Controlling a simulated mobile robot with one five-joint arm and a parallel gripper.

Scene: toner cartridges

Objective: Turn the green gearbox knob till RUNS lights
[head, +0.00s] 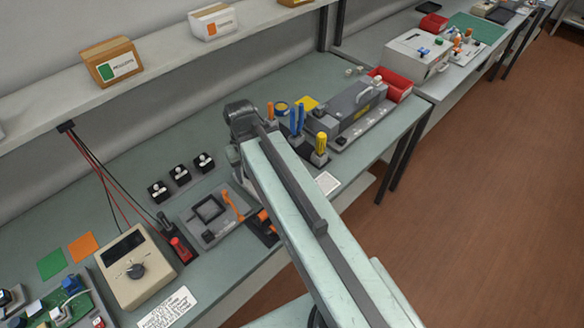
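A pale box (403,62) stands on the far bench at upper right, with a small blue part (424,51) and a small green part (440,42) on it. I cannot tell whether the green part is the gearbox knob. No lit RUNS sign can be made out. My arm reaches up from the lower right across the near bench to a dark joint. My gripper cannot be made out; the arm hides what is behind it.
The near bench (130,195) holds a beige meter (135,282) with a dark dial, a grey fixture (208,213), several black switches, upright tools and a grey machine (350,108). A red bin (393,85) stands behind it. Brown floor (480,200) is clear at right.

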